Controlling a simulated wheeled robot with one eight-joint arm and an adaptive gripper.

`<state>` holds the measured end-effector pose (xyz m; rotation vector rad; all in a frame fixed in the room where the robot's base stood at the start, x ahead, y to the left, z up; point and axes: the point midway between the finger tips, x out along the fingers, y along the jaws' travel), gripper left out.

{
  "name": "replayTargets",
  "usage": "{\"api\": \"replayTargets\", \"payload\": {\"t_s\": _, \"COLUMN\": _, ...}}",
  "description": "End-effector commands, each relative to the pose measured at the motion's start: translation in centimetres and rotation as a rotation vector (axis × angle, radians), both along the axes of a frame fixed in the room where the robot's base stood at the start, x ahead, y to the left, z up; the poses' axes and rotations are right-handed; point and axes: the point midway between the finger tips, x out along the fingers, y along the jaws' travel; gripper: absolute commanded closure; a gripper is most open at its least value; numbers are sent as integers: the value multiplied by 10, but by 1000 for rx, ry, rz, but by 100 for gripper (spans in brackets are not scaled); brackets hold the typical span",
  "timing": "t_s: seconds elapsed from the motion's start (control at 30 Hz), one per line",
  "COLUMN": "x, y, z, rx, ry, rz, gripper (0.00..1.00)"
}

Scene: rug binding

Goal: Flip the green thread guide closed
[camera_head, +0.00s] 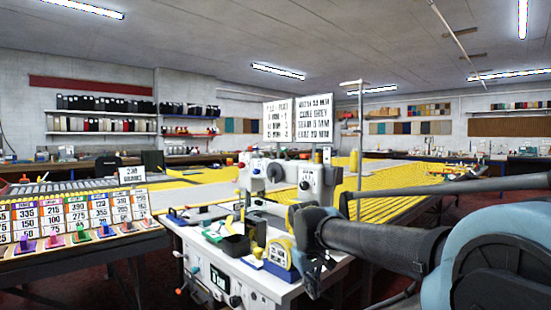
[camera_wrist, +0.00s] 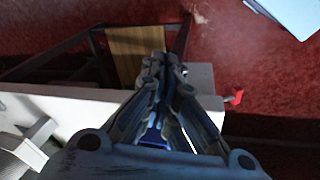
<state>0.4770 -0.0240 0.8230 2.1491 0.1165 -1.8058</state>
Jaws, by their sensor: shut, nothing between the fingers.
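A small green piece (camera_head: 81,233), which looks like the green thread guide, stands in a row of coloured pieces in front of the number cards on the left table. It is too small to tell whether it is open or closed. My gripper (camera_head: 313,288) hangs pointing down at the right front corner of the white machine table, far to the right of the green piece. In the wrist view my gripper (camera_wrist: 165,62) is shut and empty. The green piece does not show in the wrist view.
The left table (camera_head: 85,249) carries number cards (camera_head: 70,213). Red floor (camera_wrist: 230,45) lies below my gripper.

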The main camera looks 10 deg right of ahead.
Motion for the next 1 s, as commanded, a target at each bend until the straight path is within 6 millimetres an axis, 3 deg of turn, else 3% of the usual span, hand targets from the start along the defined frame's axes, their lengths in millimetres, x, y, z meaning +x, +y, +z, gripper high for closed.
{"api": "replayTargets", "payload": {"t_s": 0.03, "x": 16, "y": -4, "z": 18, "rx": -49, "ry": 7, "rz": 65, "gripper": 100}}
{"api": "replayTargets", "payload": {"t_s": 0.3, "x": 100, "y": -19, "z": 102, "rx": -341, "ry": 75, "rz": 419, "gripper": 100}}
{"api": "replayTargets", "payload": {"t_s": 0.53, "x": 180, "y": -15, "z": 173, "rx": -594, "ry": 161, "rz": 698, "gripper": 100}}
{"api": "replayTargets", "payload": {"t_s": 0.77, "x": 263, "y": 10, "z": 240, "rx": -852, "ry": 277, "rz": 954, "gripper": 100}}
{"api": "replayTargets", "payload": {"t_s": 1.0, "x": 348, "y": 56, "z": 304, "rx": -1126, "ry": 435, "rz": 1181, "gripper": 100}}
